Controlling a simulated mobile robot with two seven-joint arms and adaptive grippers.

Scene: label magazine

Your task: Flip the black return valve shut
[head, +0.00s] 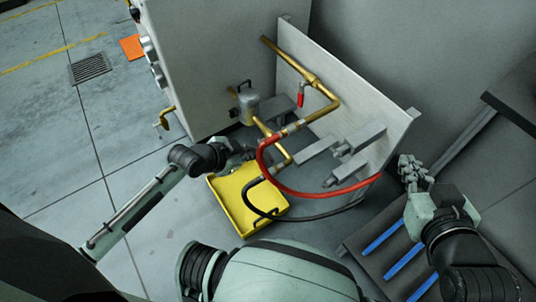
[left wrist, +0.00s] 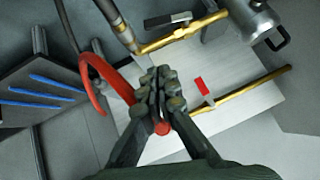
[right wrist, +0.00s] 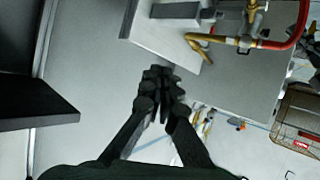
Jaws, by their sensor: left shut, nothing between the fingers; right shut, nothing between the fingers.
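The black return valve handle (left wrist: 168,19) shows in the left wrist view, lying beside a brass pipe (left wrist: 186,33) and roughly along it. In the head view I cannot make it out near my left gripper. A red valve handle (head: 301,96) hangs on the upper brass pipe; it also shows in the left wrist view (left wrist: 199,85). My left gripper (head: 247,150) is shut and empty, close to the lower pipework; its fingertips (left wrist: 160,80) are apart from the black handle. My right gripper (head: 411,166) is shut and empty, right of the panel; its fingertips (right wrist: 161,76) touch nothing.
A red hose (head: 300,191) and a black hose (head: 262,213) loop from the pipes, over or beside a yellow tray (head: 223,205) on the floor. A grey cylinder (head: 247,108) stands behind my left gripper. The pale panel (head: 375,160) bounds the right. A rack with blue strips (head: 380,237) stands front right.

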